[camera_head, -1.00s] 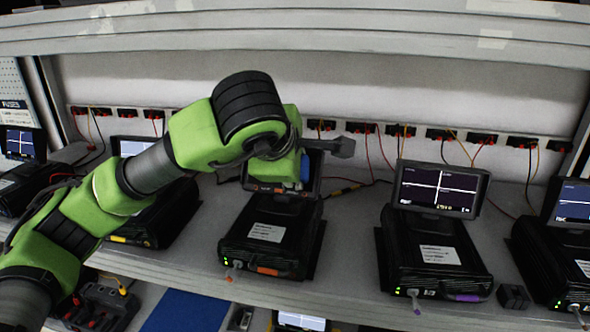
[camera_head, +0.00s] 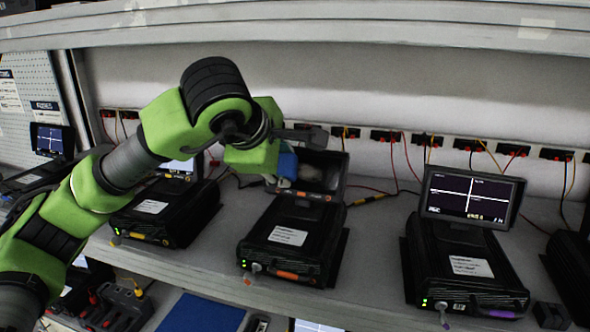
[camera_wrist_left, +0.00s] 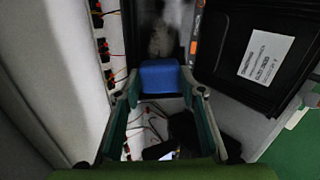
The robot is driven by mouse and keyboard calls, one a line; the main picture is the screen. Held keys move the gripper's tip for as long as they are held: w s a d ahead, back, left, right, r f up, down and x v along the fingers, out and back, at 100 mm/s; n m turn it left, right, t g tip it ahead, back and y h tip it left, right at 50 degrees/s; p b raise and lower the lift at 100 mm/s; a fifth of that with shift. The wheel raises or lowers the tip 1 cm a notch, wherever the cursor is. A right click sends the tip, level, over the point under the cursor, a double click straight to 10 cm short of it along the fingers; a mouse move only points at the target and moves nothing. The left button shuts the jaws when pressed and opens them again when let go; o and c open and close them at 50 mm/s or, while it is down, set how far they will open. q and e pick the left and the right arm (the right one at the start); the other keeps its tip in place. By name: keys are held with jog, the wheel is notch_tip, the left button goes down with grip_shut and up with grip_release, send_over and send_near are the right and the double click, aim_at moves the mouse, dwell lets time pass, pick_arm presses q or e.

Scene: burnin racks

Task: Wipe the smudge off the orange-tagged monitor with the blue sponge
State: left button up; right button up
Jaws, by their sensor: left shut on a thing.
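The orange-tagged monitor (camera_head: 331,183) stands at the back of a black unit (camera_head: 292,238) that also bears an orange tag. A pale grey smudge (camera_head: 310,174) shows on its dark screen, and the smudge also shows in the left wrist view (camera_wrist_left: 162,38). My left gripper (camera_wrist_left: 160,88) is shut on the blue sponge (camera_wrist_left: 160,76). The sponge (camera_head: 287,164) is at the left part of the screen in the head view, partly hidden by my wrist. I cannot tell whether it touches the screen. My right gripper is not in view.
A purple-tagged unit with a lit monitor (camera_head: 471,196) stands to the right. A yellow-tagged unit (camera_head: 165,212) stands to the left, its monitor partly behind my arm. Red and yellow cables run along the back wall. An upper shelf edge (camera_head: 300,35) spans above.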

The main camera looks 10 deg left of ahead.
pick_arm(q)
jog(key=shift+a, duration=0.25)
jog(key=shift+d, duration=0.1)
jog(key=shift+s+r, duration=0.4)
jog(key=shift+r, duration=0.05)
jog(key=shift+p+v, duration=0.3)
jog(key=shift+v, duration=2.1)
jog(key=v, duration=0.3)
jog(key=shift+f, duration=0.1)
